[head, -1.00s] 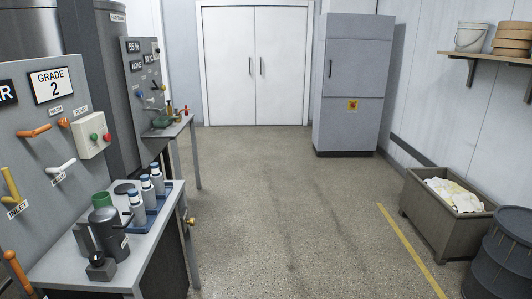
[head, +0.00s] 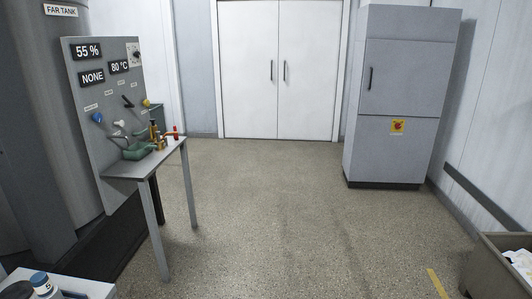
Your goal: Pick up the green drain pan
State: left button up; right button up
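A small green pan (head: 138,151) sits on a narrow grey table (head: 150,165) at the left, in front of a grey control panel (head: 88,100). Brass fittings (head: 156,137) and a red-topped piece (head: 176,132) stand just right of the pan. Neither of my grippers shows in the head view, and nothing touches the pan.
A large grey tank (head: 35,120) stands behind the panel. Part of a nearer table (head: 85,288) with a bottle (head: 42,284) shows at lower left. A grey cabinet (head: 400,110) stands at right, a bin (head: 495,265) at lower right. The middle floor is clear.

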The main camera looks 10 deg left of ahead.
aim_at(145, 150)
jog(key=i+u, duration=0.25)
jog(key=i, duration=0.3)
jog(key=i+u, duration=0.2)
jog(key=i, duration=0.35)
jog(key=i+l+u, duration=0.1)
jog(key=i+u, duration=0.15)
jog(key=i, duration=0.3)
jog(key=i+l+u, duration=0.25)
jog(key=i, duration=0.3)
